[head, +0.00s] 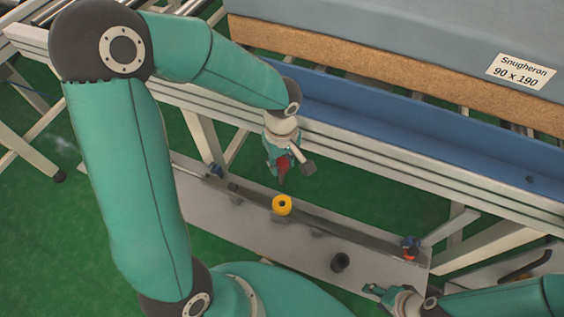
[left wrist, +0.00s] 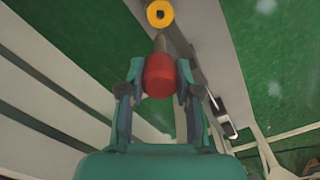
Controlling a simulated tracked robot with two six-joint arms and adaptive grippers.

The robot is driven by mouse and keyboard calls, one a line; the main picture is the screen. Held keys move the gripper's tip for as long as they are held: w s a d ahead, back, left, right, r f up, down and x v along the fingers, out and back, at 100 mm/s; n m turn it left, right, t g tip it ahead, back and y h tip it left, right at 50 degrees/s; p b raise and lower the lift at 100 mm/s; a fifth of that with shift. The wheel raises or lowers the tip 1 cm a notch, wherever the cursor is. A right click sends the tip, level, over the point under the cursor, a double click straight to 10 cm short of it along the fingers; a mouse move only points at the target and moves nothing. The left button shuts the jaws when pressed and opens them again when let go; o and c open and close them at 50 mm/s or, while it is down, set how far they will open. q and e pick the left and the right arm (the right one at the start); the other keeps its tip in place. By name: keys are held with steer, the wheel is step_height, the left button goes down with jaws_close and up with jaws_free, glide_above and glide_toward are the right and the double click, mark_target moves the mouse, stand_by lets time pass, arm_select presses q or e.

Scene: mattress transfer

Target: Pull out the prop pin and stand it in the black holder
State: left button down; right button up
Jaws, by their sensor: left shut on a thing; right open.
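My left gripper (head: 284,170) is shut on the prop pin (left wrist: 160,76), which has a red head and a short grey shaft. The red head also shows in the head view (head: 283,162). The shaft points towards a yellow ring (head: 282,205) with a dark hole, also in the left wrist view (left wrist: 159,13). A gap shows between shaft tip and ring. The black holder (head: 340,262), a short dark cylinder, stands on the grey shelf to the right of the ring and is empty. My right gripper (head: 380,296) is open at the bottom, right of the holder.
The grey shelf (head: 240,222) runs below the conveyor frame. A blue and orange fitting (head: 410,247) sits at its right end. A mattress (head: 430,40) with a label lies on the conveyor behind a blue rail (head: 400,130). Green floor shows around.

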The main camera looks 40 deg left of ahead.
arm_select(q)
steer(key=shift+r+p, duration=1.95)
steer(key=shift+r, duration=1.3)
steer(key=shift+w, duration=0.1)
